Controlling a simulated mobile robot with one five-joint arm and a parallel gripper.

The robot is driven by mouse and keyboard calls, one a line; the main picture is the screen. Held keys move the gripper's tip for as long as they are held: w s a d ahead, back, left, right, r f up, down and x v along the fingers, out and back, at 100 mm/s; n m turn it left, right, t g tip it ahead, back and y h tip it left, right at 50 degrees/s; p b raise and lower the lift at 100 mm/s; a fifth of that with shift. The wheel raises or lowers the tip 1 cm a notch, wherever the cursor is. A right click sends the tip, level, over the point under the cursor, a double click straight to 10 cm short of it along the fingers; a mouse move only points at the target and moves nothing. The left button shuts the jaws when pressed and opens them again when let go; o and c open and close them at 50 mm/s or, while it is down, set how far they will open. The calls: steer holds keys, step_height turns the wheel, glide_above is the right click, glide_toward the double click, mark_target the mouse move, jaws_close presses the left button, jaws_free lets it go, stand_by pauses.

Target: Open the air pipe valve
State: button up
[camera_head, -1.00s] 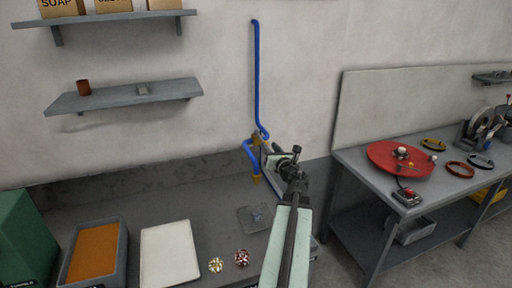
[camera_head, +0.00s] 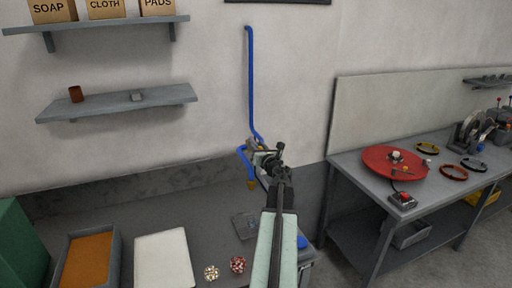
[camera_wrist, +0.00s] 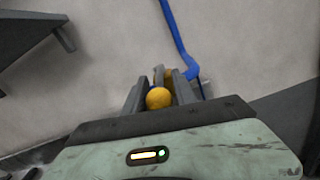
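The blue air pipe (camera_head: 251,85) runs down the back wall and bends near its lower end. A brass-yellow valve part (camera_head: 255,143) shows there, partly behind my gripper (camera_head: 265,154). In the wrist view, a yellow ball-shaped knob (camera_wrist: 159,98) sits between the two grey fingers of my gripper (camera_wrist: 160,92). The fingers stand apart, one on each side of the knob, and it nearly fills the gap. I cannot tell whether they press on it. The blue pipe (camera_wrist: 177,35) comes down just behind the fingers. The valve body is mostly hidden by them.
Below my arm is a grey bench with an orange-filled tray (camera_head: 88,262), a white tray (camera_head: 163,262) and two small patterned balls (camera_head: 237,264). A wall shelf (camera_head: 118,102) is at left. A second table with a red disc (camera_head: 394,162) stands at right.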

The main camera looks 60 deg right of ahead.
jaws_close()
stand_by(1.3)
